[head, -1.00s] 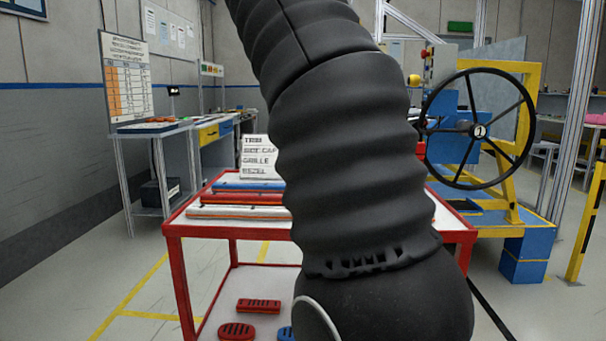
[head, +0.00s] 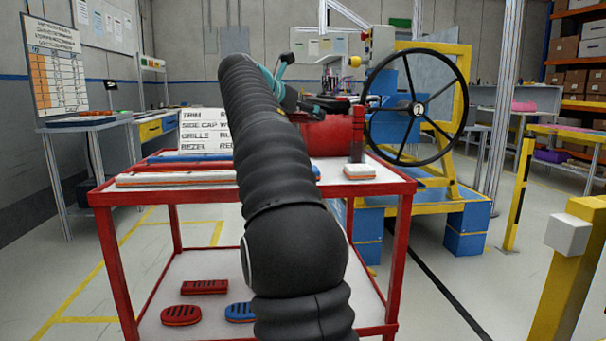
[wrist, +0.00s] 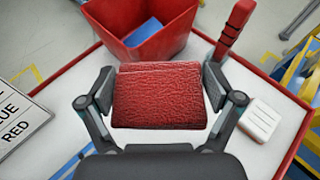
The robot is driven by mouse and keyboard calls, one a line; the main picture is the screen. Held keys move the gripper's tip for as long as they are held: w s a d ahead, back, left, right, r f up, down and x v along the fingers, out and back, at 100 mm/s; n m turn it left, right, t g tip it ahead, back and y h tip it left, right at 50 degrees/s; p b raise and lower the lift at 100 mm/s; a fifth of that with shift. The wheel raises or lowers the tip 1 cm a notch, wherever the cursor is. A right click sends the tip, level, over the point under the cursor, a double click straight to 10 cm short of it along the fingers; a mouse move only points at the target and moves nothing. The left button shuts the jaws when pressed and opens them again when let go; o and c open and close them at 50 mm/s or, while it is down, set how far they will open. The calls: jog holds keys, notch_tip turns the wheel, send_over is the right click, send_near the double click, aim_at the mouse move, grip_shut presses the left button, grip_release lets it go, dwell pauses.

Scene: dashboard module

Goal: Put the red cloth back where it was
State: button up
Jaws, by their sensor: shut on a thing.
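The red cloth (wrist: 157,97) is a folded, textured red pad in the wrist view. My gripper (wrist: 159,86) is shut on it, one finger at its left edge and one at its right. It is above the white top of a red-framed trolley (head: 375,188). A red open bin (wrist: 128,37) is just beyond the cloth, with something blue inside; it also shows in the head view (head: 328,137). In the head view, my arm hides part of the trolley top, and the cloth is hard to make out near the bin.
A red upright tool (wrist: 236,28) stands right of the bin. A small white pad (wrist: 261,118) lies on the right of the trolley top. Long trim strips (head: 175,178) lie at left, by a printed sign (head: 205,131). A large handwheel (head: 417,108) stands behind at right.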

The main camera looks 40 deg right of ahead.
jog(key=f+b, duration=0.1)
jog(key=f, duration=0.1)
jog(key=f+b, duration=0.1)
jog(key=f, duration=0.1)
jog(key=f+b, duration=0.1)
jog(key=f, duration=0.1)
jog(key=shift+d+f, duration=0.25)
jog(key=shift+d, duration=0.15)
jog(key=shift+f+b, duration=1.25)
jog(key=shift+f, duration=0.8)
jog(key=shift+f, duration=0.15)
jog(key=o, duration=0.8)
jog(key=shift+o, duration=0.2)
jog(key=shift+r, duration=0.2)
jog(key=p+v, duration=0.2)
jog(key=v, duration=1)
jog(key=shift+a+f, duration=0.1)
